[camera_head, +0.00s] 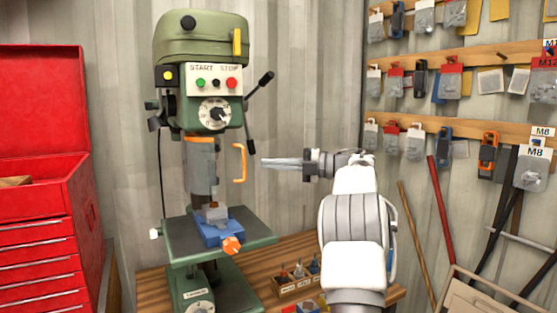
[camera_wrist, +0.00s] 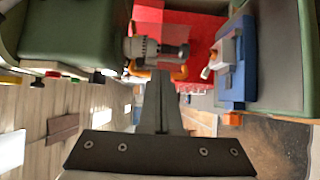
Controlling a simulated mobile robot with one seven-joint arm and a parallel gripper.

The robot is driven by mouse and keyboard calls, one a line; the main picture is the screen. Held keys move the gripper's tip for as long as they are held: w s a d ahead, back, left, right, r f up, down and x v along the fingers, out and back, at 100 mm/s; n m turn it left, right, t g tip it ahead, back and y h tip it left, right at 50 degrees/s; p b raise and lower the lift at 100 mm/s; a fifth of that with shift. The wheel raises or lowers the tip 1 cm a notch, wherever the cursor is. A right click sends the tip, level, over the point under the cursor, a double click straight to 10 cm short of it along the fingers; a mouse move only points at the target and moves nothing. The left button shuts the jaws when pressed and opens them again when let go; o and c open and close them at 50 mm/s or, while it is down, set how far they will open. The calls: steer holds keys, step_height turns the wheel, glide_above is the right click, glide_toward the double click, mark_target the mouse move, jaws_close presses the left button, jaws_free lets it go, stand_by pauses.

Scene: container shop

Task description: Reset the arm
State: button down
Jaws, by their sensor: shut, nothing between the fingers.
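My arm rises in front of the wooden bench, and my gripper (camera_head: 266,162) points left toward the green drill press (camera_head: 205,50). The gripper's fingers are together and hold nothing. In the wrist view the shut fingers (camera_wrist: 161,88) reach toward the gap between the press head (camera_wrist: 75,35) and its table (camera_wrist: 285,55). In the head view the fingertips are right of the orange handle (camera_head: 240,163), and a small gap shows between them. A blue vise (camera_head: 217,230) with an orange knob sits on the press table, below gripper height.
A red tool cabinet (camera_head: 45,240) stands at the left. A bit holder (camera_head: 296,280) sits on the wooden bench (camera_head: 260,262) beside the press. Hanging packets and tools line the right wall, with long rods (camera_head: 417,233) leaning below. Open air lies above my arm.

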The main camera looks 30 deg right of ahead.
steer(key=shift+w+d+p, duration=0.2)
steer(key=shift+w+d, duration=0.05)
steer(key=shift+d, duration=0.4)
steer(key=shift+w+d+p, duration=0.15)
steer(key=shift+w+d, duration=0.1)
steer(key=shift+d, duration=0.4)
